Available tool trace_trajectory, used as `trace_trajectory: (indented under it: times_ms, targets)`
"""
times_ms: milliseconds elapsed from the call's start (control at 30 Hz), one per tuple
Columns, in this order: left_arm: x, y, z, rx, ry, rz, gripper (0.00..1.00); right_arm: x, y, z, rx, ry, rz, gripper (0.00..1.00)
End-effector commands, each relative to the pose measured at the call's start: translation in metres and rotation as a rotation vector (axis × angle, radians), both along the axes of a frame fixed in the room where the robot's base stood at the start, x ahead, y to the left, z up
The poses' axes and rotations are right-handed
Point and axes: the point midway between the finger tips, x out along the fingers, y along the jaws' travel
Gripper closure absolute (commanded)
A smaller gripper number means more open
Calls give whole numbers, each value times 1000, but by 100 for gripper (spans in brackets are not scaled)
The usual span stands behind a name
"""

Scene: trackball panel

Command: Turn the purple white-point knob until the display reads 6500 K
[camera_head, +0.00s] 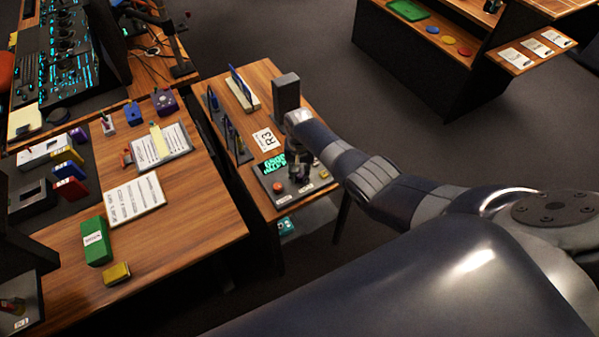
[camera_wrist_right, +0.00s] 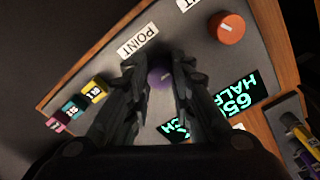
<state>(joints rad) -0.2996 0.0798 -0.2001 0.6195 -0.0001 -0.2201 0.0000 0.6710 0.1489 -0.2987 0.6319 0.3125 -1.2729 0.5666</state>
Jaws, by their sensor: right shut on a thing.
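The purple white-point knob (camera_wrist_right: 160,77) sits on the grey panel (camera_wrist_right: 190,35) in the right wrist view, beside a white label reading POINT (camera_wrist_right: 138,41). My right gripper (camera_wrist_right: 160,80) is shut on the knob, a finger on either side. The display (camera_wrist_right: 240,95) shows green characters, rotated in the wrist view. Its visible part starts with 65 above HALF; my finger covers the middle, so the full reading is hidden. In the head view the display (camera_head: 271,166) is small and partly covered by my right gripper (camera_head: 299,173). My left gripper is not seen.
An orange knob (camera_wrist_right: 230,28) stands on the same panel. Yellow, teal and pink tagged blocks (camera_wrist_right: 93,92) lie along the panel's edge. A dark upright box (camera_head: 286,95) and a card marked R3 (camera_head: 266,141) are behind the panel. A larger wooden desk (camera_head: 190,215) stands left.

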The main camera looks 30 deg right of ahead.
Motion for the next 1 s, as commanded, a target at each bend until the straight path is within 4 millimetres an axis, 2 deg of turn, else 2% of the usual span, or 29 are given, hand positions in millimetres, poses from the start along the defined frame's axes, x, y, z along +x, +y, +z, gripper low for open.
trace_trajectory:
  times_ms: [200, 233, 300, 733, 867, 1000]
  targets:
    - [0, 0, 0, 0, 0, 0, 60, 1, 0, 1, -1, -3, 1, 100]
    - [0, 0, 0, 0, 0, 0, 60, 1, 0, 1, -1, -3, 1, 74]
    - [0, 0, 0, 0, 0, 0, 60, 1, 0, 1, -1, -3, 1, 58]
    - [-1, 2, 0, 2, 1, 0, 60, 1, 0, 3, 0, -2, 2, 57]
    - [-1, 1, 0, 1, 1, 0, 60, 1, 0, 12, 1, -3, 2, 57]
    - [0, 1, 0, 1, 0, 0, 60, 1, 0, 31, 1, -5, 3, 57]
